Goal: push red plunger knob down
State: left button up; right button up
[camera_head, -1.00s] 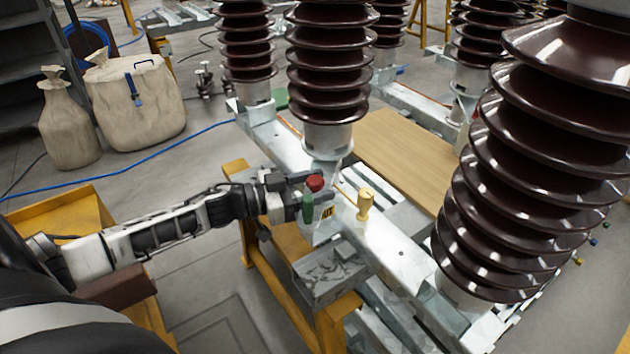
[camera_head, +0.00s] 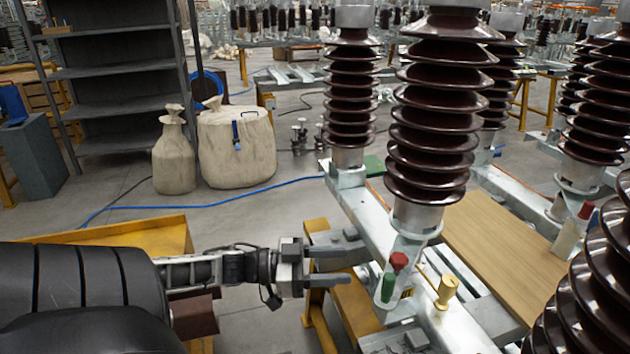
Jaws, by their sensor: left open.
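The red plunger knob (camera_head: 399,261) sits on top of a small fitting on the metal beam, below a large brown insulator. A visible gap lies between the fingertips and the knob, with nothing between the fingers. My right gripper is not in view.
Tall brown ribbed insulators (camera_head: 436,125) rise from the galvanised beam (camera_head: 365,215). A wooden board (camera_head: 500,250) lies right of it. A yellow stand (camera_head: 318,300) is below. Cloth sacks (camera_head: 236,150) and dark shelving (camera_head: 115,75) stand behind on open floor.

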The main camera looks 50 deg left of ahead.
pick_arm(q)
jog(key=v, duration=0.3)
jog(key=shift+s+a, duration=0.25)
dwell(0.4)
jog(key=d+f+n+g+y, duration=0.2)
jog(key=d+f+n+y, duration=0.4)
jog(key=d+f+y, duration=0.4)
jog(key=s+d+r+g, duration=0.2)
jog(key=s+d+g, duration=0.7)
jog(key=s, duration=0.3)
jog(key=w+d+f+m+t+h, duration=0.1)
jog(key=w+d+f+t+h, duration=0.1)
jog(key=w+d+f+t, duration=0.3)
jog(key=shift+w+d+f+t, duration=0.3)
jog(key=shift+w+f+t, duration=0.1)
jog(key=shift+f+t, duration=0.6)
